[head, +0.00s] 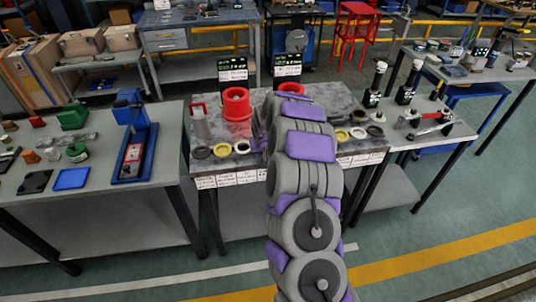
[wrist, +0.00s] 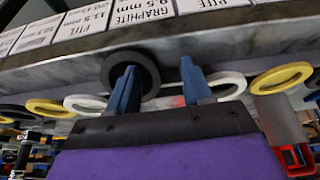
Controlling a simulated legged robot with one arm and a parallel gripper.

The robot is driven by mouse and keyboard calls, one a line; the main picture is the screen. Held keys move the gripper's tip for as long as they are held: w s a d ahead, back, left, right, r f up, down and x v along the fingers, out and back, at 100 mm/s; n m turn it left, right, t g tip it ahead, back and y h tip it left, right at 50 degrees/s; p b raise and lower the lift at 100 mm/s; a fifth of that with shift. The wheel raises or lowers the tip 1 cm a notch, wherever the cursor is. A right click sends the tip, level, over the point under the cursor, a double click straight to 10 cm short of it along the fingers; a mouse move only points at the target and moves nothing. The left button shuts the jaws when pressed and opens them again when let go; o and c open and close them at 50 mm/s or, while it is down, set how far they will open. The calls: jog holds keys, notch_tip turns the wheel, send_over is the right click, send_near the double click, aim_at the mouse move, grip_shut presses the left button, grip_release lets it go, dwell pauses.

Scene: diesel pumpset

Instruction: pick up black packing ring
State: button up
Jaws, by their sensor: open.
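In the wrist view a black packing ring (wrist: 151,62) shows near the edge of the bench. My gripper (wrist: 158,64) is open, with two blue fingers pointing at the bench edge. The left finger overlaps the ring's opening, and the right finger is to the right of the ring. I cannot tell whether the left finger is inside the hole or only in front of it. Nothing is held.
White (wrist: 225,85) and yellow (wrist: 280,77) rings lie to the right in the wrist view; more rings lie to the left. Paper labels (wrist: 150,12) line the bench edge.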

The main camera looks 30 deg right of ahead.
jog(key=shift+d, duration=0.55)
jog(key=shift+d+f, duration=0.1)
jog(key=shift+d, duration=0.55)
jog(key=c, duration=0.3)
jog(key=shift+c, duration=0.8)
jog(key=shift+a, duration=0.75)
grip_shut()
